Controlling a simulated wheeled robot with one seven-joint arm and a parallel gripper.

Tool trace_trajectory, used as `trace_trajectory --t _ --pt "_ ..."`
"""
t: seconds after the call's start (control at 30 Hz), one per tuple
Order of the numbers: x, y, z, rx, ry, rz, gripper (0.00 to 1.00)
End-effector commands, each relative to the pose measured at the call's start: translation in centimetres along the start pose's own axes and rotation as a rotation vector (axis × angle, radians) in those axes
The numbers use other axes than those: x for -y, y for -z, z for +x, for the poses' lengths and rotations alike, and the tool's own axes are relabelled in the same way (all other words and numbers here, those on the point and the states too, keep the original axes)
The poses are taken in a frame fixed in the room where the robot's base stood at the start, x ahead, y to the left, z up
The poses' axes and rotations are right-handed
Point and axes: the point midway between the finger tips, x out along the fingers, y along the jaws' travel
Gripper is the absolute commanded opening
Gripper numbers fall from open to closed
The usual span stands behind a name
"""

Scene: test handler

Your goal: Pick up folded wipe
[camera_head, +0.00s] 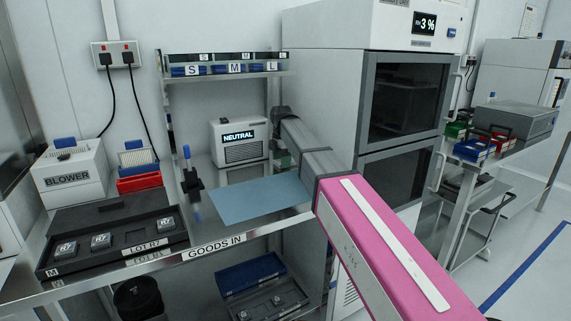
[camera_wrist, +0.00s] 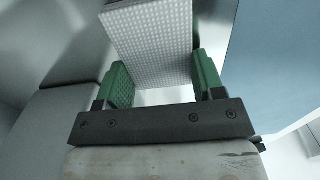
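A pale, dimpled flat piece, apparently the folded wipe (camera_wrist: 150,40), shows in the wrist view ahead of and partly between my gripper's green fingers. My gripper (camera_wrist: 162,82) has its fingers spread wide. The wipe's edge lies close to the right finger, with a gap at the left finger; I cannot tell whether it touches. In the head view my gripper (camera_head: 281,158) is mostly hidden behind my pink and grey arm, at the back of the bench beside the NEUTRAL unit. I cannot clearly make out the wipe there.
A blue mat (camera_head: 250,200) lies on the GOODS IN bench; it also shows in the wrist view (camera_wrist: 275,70). The NEUTRAL unit (camera_head: 239,145) stands behind it. A black tray (camera_head: 120,251) and the BLOWER box (camera_head: 68,180) are left. A tall cabinet (camera_head: 325,80) stands close right.

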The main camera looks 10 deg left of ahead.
Motion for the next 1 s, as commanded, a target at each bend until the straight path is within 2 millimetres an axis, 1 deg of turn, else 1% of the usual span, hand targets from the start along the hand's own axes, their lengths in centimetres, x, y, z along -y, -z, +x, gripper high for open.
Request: trace_trajectory --t 0.3,0.47,0.57,0.73,0.8,1.0 --pt "0.0 0.0 -0.1 0.000 0.000 0.000 0.41" --pt "0.0 0.0 -0.7 0.000 -0.001 0.000 0.41" --pt "-0.1 0.0 -1.6 0.000 -0.002 0.000 0.41" --pt "-0.1 0.0 -4.2 0.001 -0.002 0.000 0.41" --pt "0.0 1.6 -5.0 0.000 -0.002 -0.004 0.41" --pt "0.1 5.5 -7.3 0.000 -0.002 -0.003 0.41"
